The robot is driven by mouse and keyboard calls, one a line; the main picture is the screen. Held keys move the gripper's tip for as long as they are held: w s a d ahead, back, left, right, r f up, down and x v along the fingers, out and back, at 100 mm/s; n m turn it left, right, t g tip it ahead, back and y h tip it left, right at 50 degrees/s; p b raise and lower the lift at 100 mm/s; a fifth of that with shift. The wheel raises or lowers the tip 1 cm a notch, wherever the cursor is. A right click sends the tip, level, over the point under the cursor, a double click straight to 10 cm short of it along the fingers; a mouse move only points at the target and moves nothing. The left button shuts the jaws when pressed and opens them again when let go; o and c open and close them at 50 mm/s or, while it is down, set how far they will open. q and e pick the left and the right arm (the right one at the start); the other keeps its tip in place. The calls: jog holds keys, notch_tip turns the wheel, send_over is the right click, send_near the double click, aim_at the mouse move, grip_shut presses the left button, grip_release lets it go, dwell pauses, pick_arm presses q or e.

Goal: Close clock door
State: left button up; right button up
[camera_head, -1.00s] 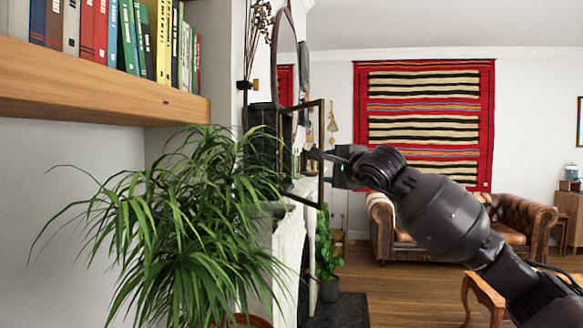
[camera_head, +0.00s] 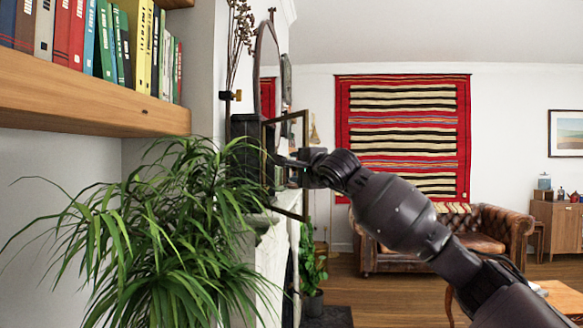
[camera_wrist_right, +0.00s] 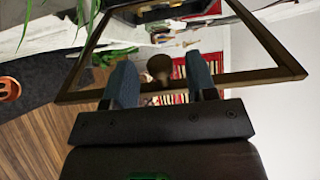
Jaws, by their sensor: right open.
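The clock (camera_head: 246,140) is a dark case on the mantel, partly hidden by the plant. Its door (camera_head: 306,130) is a thin dark frame with a clear pane and stands open, sticking out to the right. My right gripper (camera_head: 281,161) is at the door's mid-height, overlapping the pane in the head view. My left gripper is not in view.
A leafy plant (camera_head: 150,240) fills the lower left, in front of the white fireplace (camera_head: 268,255). A wooden bookshelf (camera_head: 90,97) juts out at upper left. A leather sofa (camera_head: 480,232) stands behind my right arm. The floor between is open.

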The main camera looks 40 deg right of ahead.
aim_at(292, 167)
jog(key=shift+x, duration=1.85)
grip_shut()
